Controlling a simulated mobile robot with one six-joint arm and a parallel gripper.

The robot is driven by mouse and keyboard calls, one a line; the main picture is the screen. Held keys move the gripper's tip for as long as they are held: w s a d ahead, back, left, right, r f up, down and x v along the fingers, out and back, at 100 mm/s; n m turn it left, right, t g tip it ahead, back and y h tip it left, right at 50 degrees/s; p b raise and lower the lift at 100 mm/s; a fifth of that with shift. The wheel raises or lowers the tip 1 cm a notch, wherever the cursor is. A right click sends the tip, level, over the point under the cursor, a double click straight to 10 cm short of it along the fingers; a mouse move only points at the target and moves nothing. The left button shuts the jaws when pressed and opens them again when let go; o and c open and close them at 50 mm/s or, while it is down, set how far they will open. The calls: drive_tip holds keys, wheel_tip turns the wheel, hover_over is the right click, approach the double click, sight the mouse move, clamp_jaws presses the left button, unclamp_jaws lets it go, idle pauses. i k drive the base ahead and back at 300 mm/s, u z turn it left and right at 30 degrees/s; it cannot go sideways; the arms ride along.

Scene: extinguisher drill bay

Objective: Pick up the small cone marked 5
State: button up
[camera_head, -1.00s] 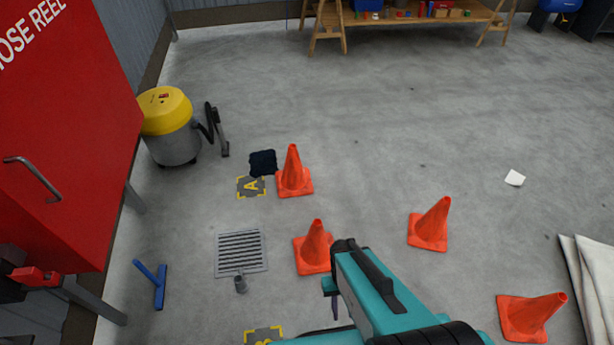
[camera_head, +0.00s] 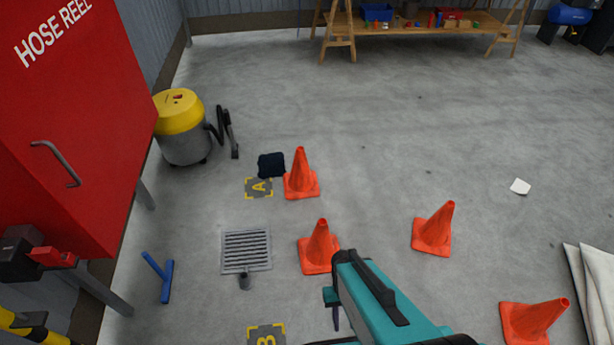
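Several orange cones stand on the concrete floor, and no number is readable on any of them. One cone (camera_head: 301,176) is beside the floor mark A, and another cone (camera_head: 319,249) is just beyond my teal arm. A third cone (camera_head: 434,231) is to the right, and one more cone (camera_head: 533,320) is at the lower right, all apart from each other. My arm reaches up from the bottom edge. A small teal and dark part of my gripper (camera_head: 334,308) shows beside it, below the near cone; its fingers are mostly hidden, so its opening is unclear.
A red hose reel cabinet (camera_head: 75,130) fills the left, with a yellow-topped vacuum (camera_head: 183,128) behind it. A floor grate (camera_head: 246,250), a blue tool (camera_head: 160,278) and a dark cloth (camera_head: 271,164) lie left of the cones. A wooden bench (camera_head: 425,24) is at the back; mid-floor is mostly clear.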

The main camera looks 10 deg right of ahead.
sight(302, 182)
drive_tip(key=u, duration=0.1)
drive_tip(key=i, duration=0.95)
drive_tip(key=u, duration=0.05)
drive_tip(key=k, duration=0.25)
drive_tip(key=u, duration=0.25)
